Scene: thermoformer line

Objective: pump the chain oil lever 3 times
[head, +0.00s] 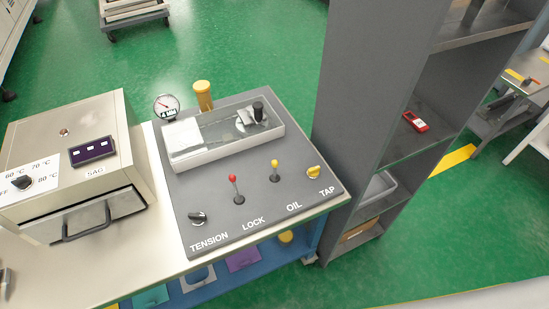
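The oil lever (275,171) is a short dark stick with a yellow knob, standing on the grey control panel (215,215) behind the label OIL. It looks about upright. To its left the lock lever (237,190) has a red knob. The yellow tap (313,172) is to its right, and the black tension knob (197,218) is at the panel's left. A metallic tip shows at the left edge; I cannot tell whether it belongs to my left gripper. My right gripper is not in view.
A clear-covered box (222,137), a dial gauge (166,106) and a yellow cylinder (203,95) are at the panel's back. A steel oven-like box (75,165) stands left. A tall grey shelf (360,100) rises close on the right. Green floor (265,45) is open behind.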

